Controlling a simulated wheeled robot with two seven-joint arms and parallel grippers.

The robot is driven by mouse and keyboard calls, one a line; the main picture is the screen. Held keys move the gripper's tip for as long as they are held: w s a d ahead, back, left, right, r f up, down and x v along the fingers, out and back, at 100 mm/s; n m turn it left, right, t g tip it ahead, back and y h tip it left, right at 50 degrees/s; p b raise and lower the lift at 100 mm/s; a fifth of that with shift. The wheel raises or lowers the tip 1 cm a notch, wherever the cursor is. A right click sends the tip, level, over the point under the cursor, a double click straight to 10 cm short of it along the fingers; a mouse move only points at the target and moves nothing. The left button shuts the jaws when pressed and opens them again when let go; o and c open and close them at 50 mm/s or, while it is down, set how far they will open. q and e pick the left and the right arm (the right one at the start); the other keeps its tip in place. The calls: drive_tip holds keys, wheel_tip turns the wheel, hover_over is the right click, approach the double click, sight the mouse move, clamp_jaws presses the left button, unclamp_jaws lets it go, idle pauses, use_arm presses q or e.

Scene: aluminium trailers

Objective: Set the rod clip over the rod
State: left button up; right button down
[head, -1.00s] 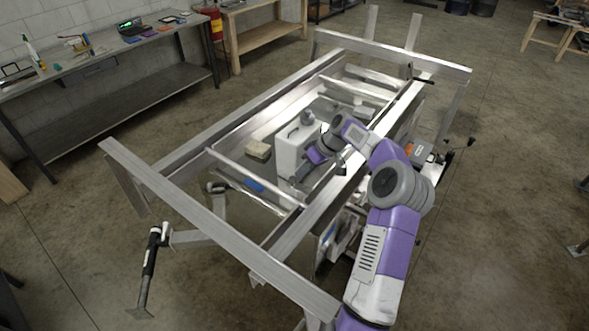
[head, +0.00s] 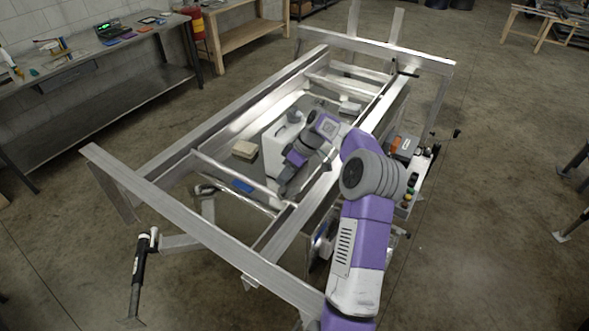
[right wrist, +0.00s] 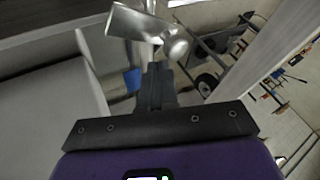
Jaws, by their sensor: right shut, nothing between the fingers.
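A round metal rod (head: 222,191) runs crosswise under the near crossbar of the aluminium trailer frame. In the right wrist view a shiny bent metal piece (right wrist: 133,24) with a rounded end (right wrist: 178,48) lies just beyond the fingertips; it looks like the rod clip at the rod, but I cannot tell whether it is seated. My right gripper (head: 281,190) reaches down inside the frame by the rod's right end. Its fingers (right wrist: 155,72) are shut and empty, very close to the metal piece; contact is unclear. The clip is not distinguishable in the head view. My left gripper is not in view.
A white box (head: 277,150) stands inside the frame beside my right gripper. A beige block (head: 245,149) and a blue piece (head: 242,186) are left of it. The long right rail (head: 305,208) runs close to my arm. A workbench (head: 100,60) stands back left.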

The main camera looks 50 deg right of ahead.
drive_tip(key=n+g, duration=0.1)
drive_tip(key=a+n, duration=0.1)
drive_tip(key=n, duration=0.1)
drive_tip(key=shift+s+g+y, duration=0.3)
drive_tip(key=shift+s+g, duration=0.1)
drive_tip(key=shift+s, duration=0.2)
drive_tip(key=shift+s+a, duration=0.1)
drive_tip(key=shift+a, duration=0.05)
drive_tip(key=v, duration=0.7)
drive_tip(key=shift+r+p, duration=0.3)
drive_tip(key=shift+s, duration=0.1)
idle(0.6)
